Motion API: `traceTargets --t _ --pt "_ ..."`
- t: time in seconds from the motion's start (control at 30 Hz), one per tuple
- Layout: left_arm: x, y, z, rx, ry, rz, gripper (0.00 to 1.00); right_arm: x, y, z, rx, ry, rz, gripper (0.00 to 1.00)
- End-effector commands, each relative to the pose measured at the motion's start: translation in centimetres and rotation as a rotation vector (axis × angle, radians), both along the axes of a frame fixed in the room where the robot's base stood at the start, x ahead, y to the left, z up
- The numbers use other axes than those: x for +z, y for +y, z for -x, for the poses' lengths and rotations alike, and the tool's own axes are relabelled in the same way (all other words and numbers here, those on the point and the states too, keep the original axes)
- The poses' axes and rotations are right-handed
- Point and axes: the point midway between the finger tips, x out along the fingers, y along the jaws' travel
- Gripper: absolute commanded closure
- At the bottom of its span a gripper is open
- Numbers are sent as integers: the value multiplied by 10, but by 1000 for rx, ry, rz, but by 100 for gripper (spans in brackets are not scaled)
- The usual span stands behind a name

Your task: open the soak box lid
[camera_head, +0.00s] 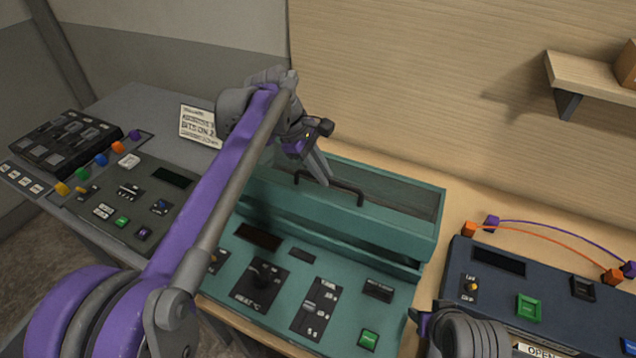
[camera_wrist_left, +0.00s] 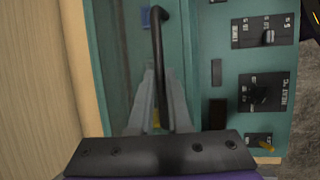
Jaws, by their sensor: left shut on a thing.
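The teal soak box (camera_head: 300,262) stands on the wooden bench, with a control panel on its front. Its lid (camera_head: 400,232) has a teal frame, a dark window and a black bar handle (camera_head: 345,187). A dark gap shows under the lid's front edge at the right; I cannot tell whether the lid is slightly raised. My right gripper's fingers are not visible.
A dark blue console (camera_head: 560,305) with orange and purple cables is at the right. A grey console (camera_head: 135,200) with coloured knobs and a small sign (camera_head: 199,126) are at the left. The wooden wall rises close behind the box; a shelf (camera_head: 590,78) hangs at upper right.

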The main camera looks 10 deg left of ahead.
Motion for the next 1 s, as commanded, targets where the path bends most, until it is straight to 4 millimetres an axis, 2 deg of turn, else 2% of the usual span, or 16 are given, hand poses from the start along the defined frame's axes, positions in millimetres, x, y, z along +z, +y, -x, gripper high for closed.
traceTargets --t 0.03,0.1,0.27,0.5,0.77,1.0 --pt "10 -3 -9 0 -8 0 100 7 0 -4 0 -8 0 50" --pt "16 -5 -19 0 20 -9 100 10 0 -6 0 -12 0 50" --pt "28 -11 -35 0 117 -40 100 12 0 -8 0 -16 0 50" --pt "40 -19 -59 2 112 -39 100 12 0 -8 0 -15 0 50" --pt "47 -24 -74 2 112 -39 100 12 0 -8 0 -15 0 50" --pt "48 -25 -78 2 112 -39 100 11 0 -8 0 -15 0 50"
